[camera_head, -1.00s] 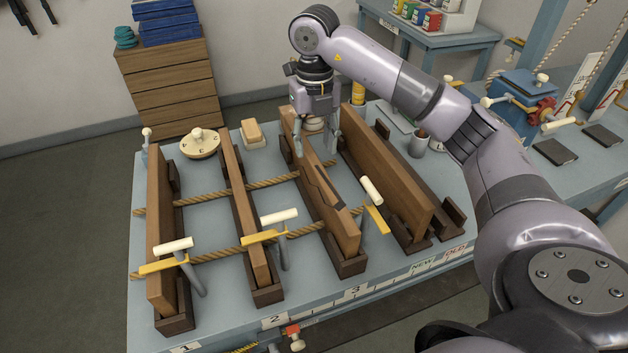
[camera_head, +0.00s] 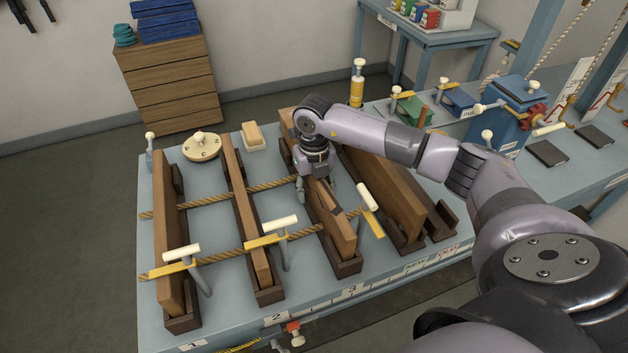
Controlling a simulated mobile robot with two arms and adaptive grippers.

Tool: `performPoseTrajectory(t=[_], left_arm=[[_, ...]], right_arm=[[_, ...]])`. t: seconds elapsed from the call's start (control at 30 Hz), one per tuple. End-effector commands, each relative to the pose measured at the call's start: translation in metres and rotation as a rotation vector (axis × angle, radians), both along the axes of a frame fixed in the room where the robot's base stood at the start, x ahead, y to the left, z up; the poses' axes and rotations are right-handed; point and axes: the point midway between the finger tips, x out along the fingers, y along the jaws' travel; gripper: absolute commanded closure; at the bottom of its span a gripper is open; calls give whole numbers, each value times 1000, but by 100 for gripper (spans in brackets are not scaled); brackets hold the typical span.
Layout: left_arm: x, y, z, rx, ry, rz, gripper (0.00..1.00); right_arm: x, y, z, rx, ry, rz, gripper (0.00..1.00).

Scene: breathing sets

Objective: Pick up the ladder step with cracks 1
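The wooden ladder step with dark crack marks (camera_head: 336,230) stands on edge in dark end holders, third from the left on the bench. A jagged dark mark shows along its upper edge. My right gripper (camera_head: 313,188) is low over the middle of this step. One finger shows at the step's left side; the other is largely hidden by the wrist and board. Whether the fingers touch or clamp the wood cannot be told. My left gripper is not in view.
Two other steps (camera_head: 170,235) (camera_head: 249,220) stand to the left and a wider board (camera_head: 388,200) to the right. Ropes (camera_head: 207,200) cross between the steps. Clamps with pale handles (camera_head: 280,223) stand near the front. A round disc (camera_head: 201,147) and a pale block (camera_head: 253,136) lie behind.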

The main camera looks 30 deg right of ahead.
Motion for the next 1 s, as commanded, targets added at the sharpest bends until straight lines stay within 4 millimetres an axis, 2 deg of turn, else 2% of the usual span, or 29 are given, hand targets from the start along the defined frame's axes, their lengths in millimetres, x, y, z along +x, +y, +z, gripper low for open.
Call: performPoseTrajectory(t=[0.2,0.83,1.0], left_arm=[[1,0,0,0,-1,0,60],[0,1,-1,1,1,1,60],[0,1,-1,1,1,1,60]], right_arm=[[0,0,-1,0,-1,0,57],[0,0,0,0,-1,0,99],[0,0,0,0,-1,0,100]])
